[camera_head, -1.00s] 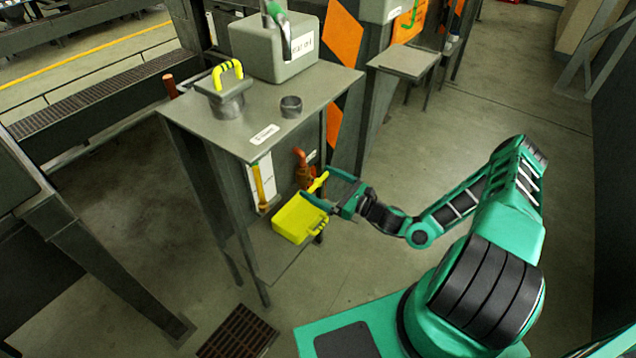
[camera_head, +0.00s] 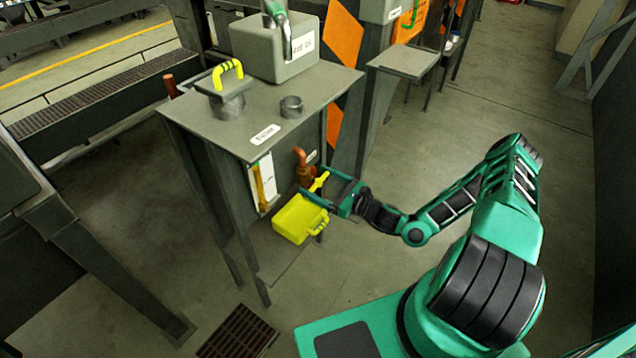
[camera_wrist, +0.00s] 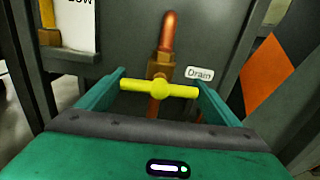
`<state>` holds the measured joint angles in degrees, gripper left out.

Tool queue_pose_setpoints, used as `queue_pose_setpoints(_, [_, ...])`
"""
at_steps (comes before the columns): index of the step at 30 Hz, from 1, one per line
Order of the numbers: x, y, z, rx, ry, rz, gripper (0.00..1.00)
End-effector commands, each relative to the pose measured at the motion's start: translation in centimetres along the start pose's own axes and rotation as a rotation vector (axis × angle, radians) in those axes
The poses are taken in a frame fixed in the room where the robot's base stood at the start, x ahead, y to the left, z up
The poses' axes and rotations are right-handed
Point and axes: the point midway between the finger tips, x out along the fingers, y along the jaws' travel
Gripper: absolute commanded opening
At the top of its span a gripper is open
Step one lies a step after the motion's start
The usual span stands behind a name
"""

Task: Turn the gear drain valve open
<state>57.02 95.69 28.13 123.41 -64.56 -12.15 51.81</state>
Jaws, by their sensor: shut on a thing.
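The gear drain valve is a copper-brown pipe fitting (camera_wrist: 158,66) on the front of the grey cabinet, with a yellow T-bar handle (camera_wrist: 137,85). A "Drain" label (camera_wrist: 199,74) sits at its right in the wrist view. The handle lies roughly level across that view. It also shows in the head view (camera_head: 319,182). My gripper (camera_wrist: 159,88) is shut on the handle, one finger at each end of the bar. In the head view my gripper (camera_head: 320,182) reaches the cabinet from the right.
A yellow level gauge (camera_head: 261,187) is left of the valve. The tabletop (camera_head: 258,118) above holds a cap with a yellow handle (camera_head: 228,85). Floor to the right is clear.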

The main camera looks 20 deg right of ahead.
Motion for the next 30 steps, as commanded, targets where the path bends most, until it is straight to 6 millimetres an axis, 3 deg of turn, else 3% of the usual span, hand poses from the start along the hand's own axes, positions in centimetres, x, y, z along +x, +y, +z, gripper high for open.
queue_pose_setpoints(8, [-0.09, -0.22, -0.07, -0.171, 0.002, -0.005, 0.64])
queue_pose_setpoints(30, [-0.14, -0.17, -0.21, -0.871, 0.005, -0.007, 0.64])
